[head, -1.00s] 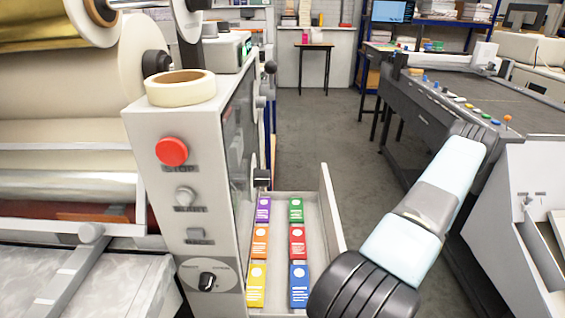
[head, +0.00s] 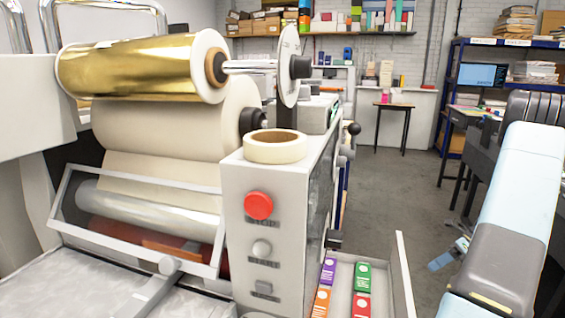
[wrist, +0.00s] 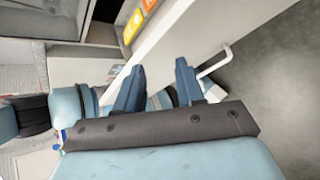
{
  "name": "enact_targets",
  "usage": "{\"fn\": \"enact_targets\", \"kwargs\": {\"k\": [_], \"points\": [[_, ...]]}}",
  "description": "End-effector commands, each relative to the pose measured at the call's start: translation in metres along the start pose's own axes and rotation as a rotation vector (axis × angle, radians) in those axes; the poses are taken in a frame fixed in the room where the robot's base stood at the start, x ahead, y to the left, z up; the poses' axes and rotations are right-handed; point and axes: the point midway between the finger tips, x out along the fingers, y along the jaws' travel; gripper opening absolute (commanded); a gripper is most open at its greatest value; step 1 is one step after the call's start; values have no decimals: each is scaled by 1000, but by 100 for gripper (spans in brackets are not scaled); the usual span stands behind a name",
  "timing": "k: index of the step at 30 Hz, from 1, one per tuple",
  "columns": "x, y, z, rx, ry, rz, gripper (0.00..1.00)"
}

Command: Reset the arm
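My gripper (wrist: 158,66) shows in the wrist view with its two blue fingers apart and nothing held between them. It is beside the outer wall of a pale drawer (wrist: 175,28) with a light handle (wrist: 216,62). In the head view my arm fills the right edge, raised beside the machine, and a small blue part of it, seemingly the gripper end, shows low right of the drawer. The rest of the gripper is hidden there.
The foil machine (head: 275,215) stands at left and centre, with a red stop button (head: 258,206) and a tape roll (head: 276,147) on top. Its open drawer (head: 402,270) holds several coloured packets. A small table (head: 392,107) stands behind. Grey floor (head: 385,190) is clear between.

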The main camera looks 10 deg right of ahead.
Motion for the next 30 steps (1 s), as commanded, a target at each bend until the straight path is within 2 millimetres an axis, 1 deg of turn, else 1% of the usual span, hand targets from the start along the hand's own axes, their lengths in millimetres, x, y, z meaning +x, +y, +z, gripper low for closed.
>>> {"fn": "enact_targets", "kwargs": {"k": [1,6,11,15,24,30], "points": [[-1,12,14,-53,32,-13,38],[-3,51,50,-239,135,-54,38],[-1,88,80,-416,232,-85,38],[2,123,103,-573,316,-107,38],[12,198,139,-914,494,-141,38],[21,248,154,-1142,613,-156,38]]}}
